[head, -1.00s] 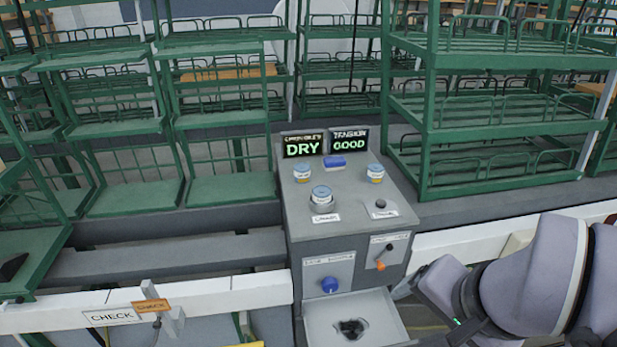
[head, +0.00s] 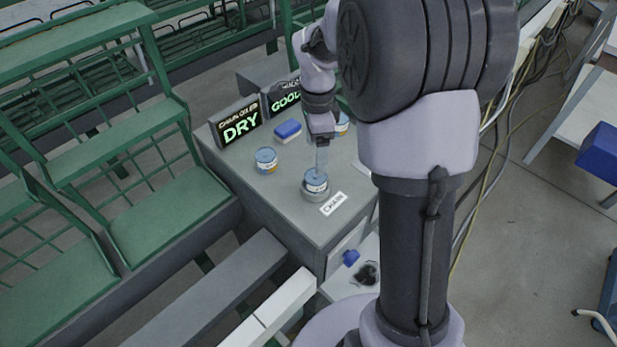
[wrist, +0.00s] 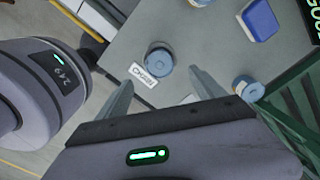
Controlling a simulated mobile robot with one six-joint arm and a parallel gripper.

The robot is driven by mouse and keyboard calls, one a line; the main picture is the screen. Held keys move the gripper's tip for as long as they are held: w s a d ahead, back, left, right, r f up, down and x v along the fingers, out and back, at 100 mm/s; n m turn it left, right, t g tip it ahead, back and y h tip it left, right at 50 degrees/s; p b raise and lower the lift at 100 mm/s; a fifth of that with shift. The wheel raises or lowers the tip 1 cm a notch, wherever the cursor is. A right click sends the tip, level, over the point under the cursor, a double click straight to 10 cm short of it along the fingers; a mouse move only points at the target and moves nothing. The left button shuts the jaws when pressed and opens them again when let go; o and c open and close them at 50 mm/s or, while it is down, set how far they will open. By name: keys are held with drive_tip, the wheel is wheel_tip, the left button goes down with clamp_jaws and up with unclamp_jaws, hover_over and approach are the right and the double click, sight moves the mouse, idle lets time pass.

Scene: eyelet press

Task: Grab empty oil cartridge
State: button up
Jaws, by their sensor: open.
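A white cartridge with a blue top (head: 316,178) sits in a round grey holder on the console, next to a label that seems to read CHAIN. In the wrist view the cartridge (wrist: 159,58) lies just beyond my fingertips, roughly centred between them. My gripper (head: 322,158) is open and empty, close above this cartridge; both fingers (wrist: 162,76) show apart in the wrist view. A similar cartridge (head: 265,159) stands to its left, and another (head: 342,123) is partly hidden behind my gripper. Whether any is empty cannot be seen.
A blue block (head: 287,130) lies at the console's back, before the lit DRY sign (head: 239,125) and GOOD sign (head: 286,99). Green racks (head: 170,215) stand left. A blue knob (head: 351,257) and tray are on the console's front. My arm hides its right side.

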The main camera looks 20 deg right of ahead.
hover_over(316, 176)
drive_tip(key=f, duration=0.2)
drive_tip(key=f+b, duration=0.1)
drive_tip(key=f, duration=0.1)
drive_tip(key=shift+w+a+f, duration=0.1)
drive_tip(key=shift+w+a, duration=0.05)
drive_tip(key=shift+w, duration=0.05)
drive_tip(key=f+b, duration=0.1)
drive_tip(key=f, duration=0.2)
drive_tip(key=f+b, duration=0.1)
drive_tip(key=f, duration=0.2)
drive_tip(key=shift+s+d, duration=0.15)
drive_tip(key=shift+d, duration=0.05)
drive_tip(key=shift+r, duration=0.15)
drive_tip(key=c, duration=1.5)
drive_tip(key=shift+o, duration=0.2)
